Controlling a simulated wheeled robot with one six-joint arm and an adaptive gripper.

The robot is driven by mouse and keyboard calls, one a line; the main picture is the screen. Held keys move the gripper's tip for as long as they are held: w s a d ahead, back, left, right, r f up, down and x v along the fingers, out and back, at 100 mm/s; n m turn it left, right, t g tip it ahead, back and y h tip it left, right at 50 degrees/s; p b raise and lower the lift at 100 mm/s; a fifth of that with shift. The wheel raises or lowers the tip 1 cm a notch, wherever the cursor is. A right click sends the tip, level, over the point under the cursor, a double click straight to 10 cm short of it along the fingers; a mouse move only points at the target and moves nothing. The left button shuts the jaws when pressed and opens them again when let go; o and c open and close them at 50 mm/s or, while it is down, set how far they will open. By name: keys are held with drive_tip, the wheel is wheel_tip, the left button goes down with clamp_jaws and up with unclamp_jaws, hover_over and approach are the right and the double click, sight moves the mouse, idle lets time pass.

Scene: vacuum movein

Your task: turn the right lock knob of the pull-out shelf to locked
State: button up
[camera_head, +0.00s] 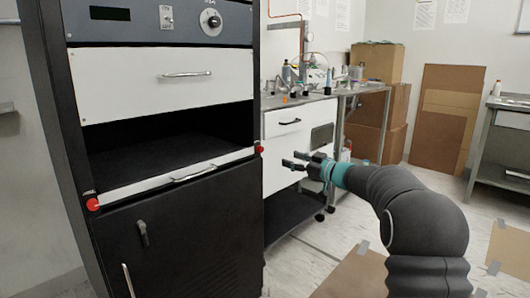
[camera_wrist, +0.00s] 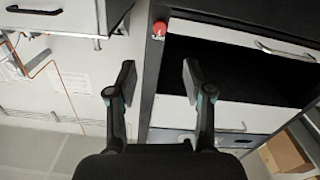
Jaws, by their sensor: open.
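The pull-out shelf (camera_head: 140,187) shows as a white front strip with a handle, across the dark cabinet opening. The right lock knob (camera_head: 259,149) is small and red, at the strip's right end. A red left lock knob (camera_head: 93,204) is at the other end. My gripper (camera_head: 294,159) is open and empty, to the right of the right knob and apart from it. In the wrist view, which looks upside down, the right knob (camera_wrist: 159,29) lies beyond the open fingers (camera_wrist: 159,78), roughly in line with the gap. Its turn angle is too small to tell.
A white drawer (camera_head: 165,80) is above the opening, and a dark door (camera_head: 185,240) is below. A white drawer cart (camera_head: 290,140) stands right of the cabinet, behind my gripper. Cardboard boxes (camera_head: 380,95) are at the back. Cardboard (camera_head: 355,275) lies on the floor.

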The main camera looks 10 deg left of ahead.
sight(262, 149)
drive_tip(key=p+x, duration=0.1)
drive_tip(key=x, duration=1.2)
drive_tip(key=shift+c, duration=0.2)
clamp_jaws()
